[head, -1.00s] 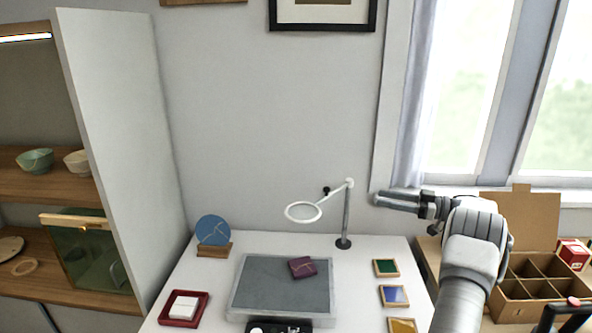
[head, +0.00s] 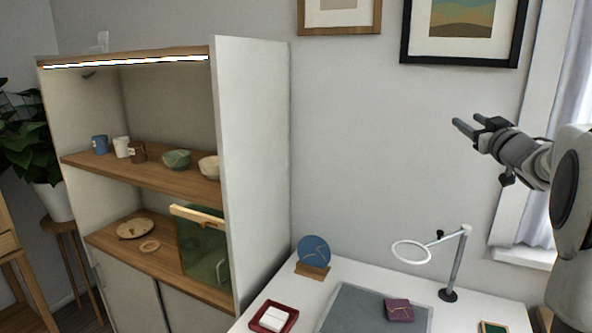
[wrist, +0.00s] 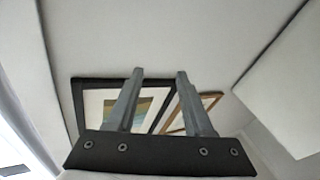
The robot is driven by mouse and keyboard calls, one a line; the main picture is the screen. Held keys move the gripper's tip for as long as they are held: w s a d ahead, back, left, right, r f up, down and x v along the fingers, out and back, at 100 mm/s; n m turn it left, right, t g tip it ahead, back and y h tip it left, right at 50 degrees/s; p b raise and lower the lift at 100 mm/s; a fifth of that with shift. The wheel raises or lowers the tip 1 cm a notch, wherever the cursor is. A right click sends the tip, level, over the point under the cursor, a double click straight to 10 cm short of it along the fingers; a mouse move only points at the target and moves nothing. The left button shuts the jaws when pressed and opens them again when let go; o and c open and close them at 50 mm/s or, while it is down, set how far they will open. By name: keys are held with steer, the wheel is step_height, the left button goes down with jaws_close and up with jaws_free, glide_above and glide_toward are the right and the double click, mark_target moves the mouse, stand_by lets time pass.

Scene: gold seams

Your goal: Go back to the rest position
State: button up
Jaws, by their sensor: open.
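My gripper (head: 466,132) is raised in front of the wall at the right of the head view, above the white table. Its two fingers are apart and nothing is between them. In the wrist view my gripper (wrist: 158,76) also shows open and empty, with the wall and framed pictures behind it.
Below are a magnifier lamp (head: 455,270), a grey mat (head: 352,312) with a dark red piece (head: 399,310), a blue disc (head: 314,250) on a stand, and a red tray (head: 290,323). A shelf unit (head: 250,150) stands left. The wall space beside my gripper is clear.

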steer(key=s+a+r+m+g+h, duration=0.1)
steer(key=s+a+m+g+h, duration=0.3)
steer(key=s+a, duration=0.6)
steer(key=s+a+f+g+y, duration=0.1)
steer(key=s+a+f+g, duration=0.2)
steer(key=s+a+f, duration=0.3)
steer(key=s+a+f+g+y, duration=0.1)
steer(key=s+a+f+g, duration=0.2)
steer(key=s, duration=1.1)
steer(key=s+a+f+n+g+y, duration=0.1)
steer(key=s+a+f+g, duration=0.3)
steer(key=s+a+f, duration=0.5)
step_height(320, 180, down, 4)
steer(key=shift+s+r+y+p, duration=0.1)
steer(key=shift+s+y+p, duration=0.3)
steer(key=shift+y, duration=0.1)
